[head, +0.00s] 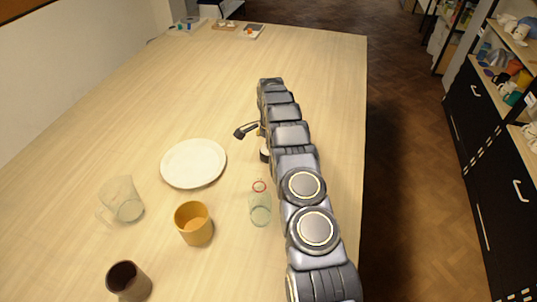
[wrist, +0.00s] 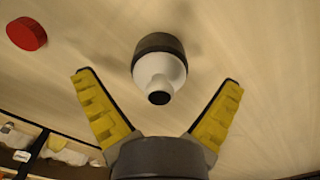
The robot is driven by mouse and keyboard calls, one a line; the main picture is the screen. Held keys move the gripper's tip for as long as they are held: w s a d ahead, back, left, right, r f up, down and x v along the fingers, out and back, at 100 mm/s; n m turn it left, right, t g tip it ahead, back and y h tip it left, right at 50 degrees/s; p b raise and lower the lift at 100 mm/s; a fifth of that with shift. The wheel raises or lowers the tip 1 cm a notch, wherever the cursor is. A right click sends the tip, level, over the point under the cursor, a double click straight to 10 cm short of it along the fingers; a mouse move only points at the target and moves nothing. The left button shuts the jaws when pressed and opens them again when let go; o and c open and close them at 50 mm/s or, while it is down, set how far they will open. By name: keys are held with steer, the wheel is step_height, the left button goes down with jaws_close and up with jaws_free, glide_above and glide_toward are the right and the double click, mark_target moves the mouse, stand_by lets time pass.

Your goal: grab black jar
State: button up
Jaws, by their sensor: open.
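In the wrist view, my gripper (wrist: 157,78) is open, with its yellow-padded fingers spread wide. Ahead, between the fingertips in the picture, is a jar-like thing (wrist: 159,46) with a dark wide part, a white tapering part and a dark round end. I cannot tell how far it is from the fingers; no contact shows. In the head view, a white-and-dark thing (head: 264,155), likely the same one, shows at the left edge of my arm and is mostly hidden. A dark piece juts left of the arm, perhaps part of my gripper.
A red disc (wrist: 26,34) lies left in the wrist view. On the table (head: 200,90) stand a white plate (head: 193,164), a clear mug (head: 122,200), an orange cup (head: 194,226), a greenish glass (head: 260,208) and a dark brown cup (head: 129,282). The far table middle is clear.

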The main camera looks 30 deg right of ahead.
step_height(320, 180, down, 3)
steer(key=shift+d+f, duration=0.1)
steer(key=c, duration=1.2)
steer(key=shift+r, duration=0.2)
